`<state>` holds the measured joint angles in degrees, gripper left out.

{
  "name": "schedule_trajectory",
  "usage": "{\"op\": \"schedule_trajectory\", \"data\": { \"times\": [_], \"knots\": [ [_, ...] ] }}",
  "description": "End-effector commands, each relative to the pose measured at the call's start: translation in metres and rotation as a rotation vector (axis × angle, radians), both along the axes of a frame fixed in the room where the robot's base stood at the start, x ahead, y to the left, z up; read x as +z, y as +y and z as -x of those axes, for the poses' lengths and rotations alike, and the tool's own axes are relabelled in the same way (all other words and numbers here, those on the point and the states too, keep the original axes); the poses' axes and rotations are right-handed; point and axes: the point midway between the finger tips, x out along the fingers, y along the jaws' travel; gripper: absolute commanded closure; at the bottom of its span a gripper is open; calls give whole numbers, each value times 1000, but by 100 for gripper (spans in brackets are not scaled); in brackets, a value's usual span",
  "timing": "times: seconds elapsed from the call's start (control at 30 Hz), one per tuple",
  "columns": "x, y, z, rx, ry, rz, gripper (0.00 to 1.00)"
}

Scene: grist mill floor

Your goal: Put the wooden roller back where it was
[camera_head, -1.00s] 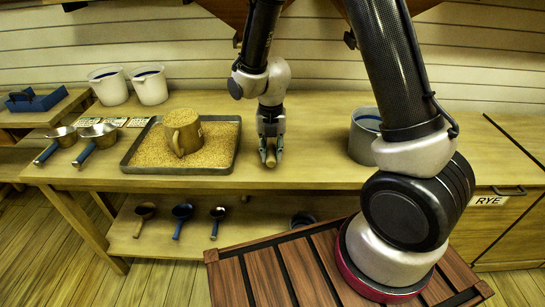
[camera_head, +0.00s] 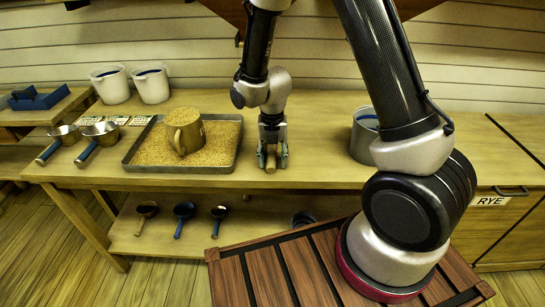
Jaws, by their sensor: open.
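The wooden roller (camera_head: 271,162) is a short pale cylinder on the wooden bench, to the right of the grain tray. It points towards the front edge of the bench. My gripper (camera_head: 272,158) points down right over it, with a finger on each side of the roller. The fingers stand open around it; whether they touch it I cannot tell. The fingers and the gripper body hide the roller's far part.
A metal tray (camera_head: 133,167) of grain with a brown mug (camera_head: 184,131) in it stands close to the left. A metal pot (camera_head: 364,135) stands to the right. Two white buckets (camera_head: 150,85) and two metal scoops (camera_head: 100,132) are farther left. The bench between roller and pot is clear.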

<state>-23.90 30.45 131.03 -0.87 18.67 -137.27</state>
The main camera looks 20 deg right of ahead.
Motion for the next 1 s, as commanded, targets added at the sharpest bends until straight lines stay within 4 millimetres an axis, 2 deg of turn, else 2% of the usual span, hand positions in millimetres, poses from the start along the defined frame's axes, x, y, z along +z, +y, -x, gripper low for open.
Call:
{"op": "schedule_trajectory", "data": {
  "times": [0.17,0.5,0.7,0.87,0.93,1.0],
  "knots": [
    [22,1,-1,0,-6,-2,52],
    [96,1,-1,0,-5,-3,52],
    [118,1,-1,0,-3,-1,52],
    [123,0,0,-6,-3,-1,52],
    [129,-4,1,-52,-9,-4,52],
    [144,-14,5,-172,-26,-13,52]
  ]
}}
